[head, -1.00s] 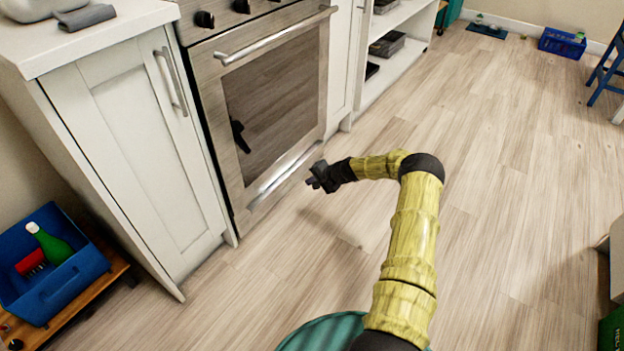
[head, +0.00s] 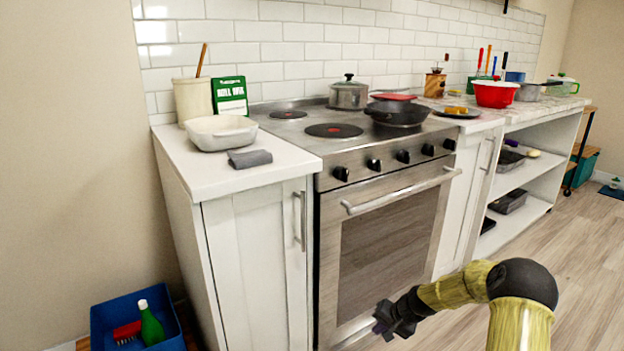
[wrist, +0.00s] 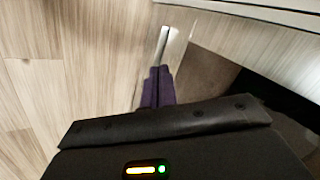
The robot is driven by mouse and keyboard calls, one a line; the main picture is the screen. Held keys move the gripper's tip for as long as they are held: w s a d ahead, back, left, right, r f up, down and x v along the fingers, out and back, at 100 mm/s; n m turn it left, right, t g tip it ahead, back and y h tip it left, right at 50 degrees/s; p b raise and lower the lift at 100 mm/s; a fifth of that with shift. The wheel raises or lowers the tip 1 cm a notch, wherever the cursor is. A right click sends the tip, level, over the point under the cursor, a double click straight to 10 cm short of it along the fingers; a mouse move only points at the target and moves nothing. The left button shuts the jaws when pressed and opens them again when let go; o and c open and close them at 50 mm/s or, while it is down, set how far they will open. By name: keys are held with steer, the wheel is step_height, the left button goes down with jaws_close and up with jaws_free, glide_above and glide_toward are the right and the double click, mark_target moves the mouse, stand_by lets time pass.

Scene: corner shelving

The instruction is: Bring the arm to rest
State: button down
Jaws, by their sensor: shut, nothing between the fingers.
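My gripper (head: 388,322) is at the end of my yellow arm, low in front of the oven door (head: 385,250) in the head view. It is shut and holds nothing. In the wrist view its dark purple fingers (wrist: 158,85) are together, with wood floor to the left and the oven front to the right. A metal bar, likely the oven's handle, shows just beyond the fingertips in that view. I cannot tell whether the gripper touches anything.
The counter (head: 215,175) and stove stand close ahead, with a pot (head: 348,95) and pan (head: 396,112) on top. A blue crate (head: 110,318) with a green bottle is low at left. Open shelves (head: 540,165) are at right. Wood floor (head: 572,250) is clear at right.

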steer(key=s+a+r+n+h+p, duration=0.1)
steer(key=s+r+n+p, duration=0.15)
steer(key=s+r, duration=0.7)
steer(key=s+a+r+n+g+h+p, duration=0.15)
steer(key=s+r+p, duration=0.25)
steer(key=s+r, duration=0.6)
steer(key=s+a+r+n+h+p, duration=0.1)
steer(key=s+a+r+h+p, duration=0.15)
steer(key=s+r, duration=0.7)
steer(key=w+d+p+v, duration=0.1)
steer(key=w+p+v, duration=0.2)
steer(key=p+v, duration=1.4)
steer(key=w+r+p+v, duration=0.1)
steer(key=w+p+v, duration=0.2)
steer(key=p+v, duration=1.4)
steer(key=d+r+p, duration=0.1)
steer(key=p, duration=0.2)
steer(key=shift+d+y, duration=0.3)
steer(key=shift+w, duration=0.1)
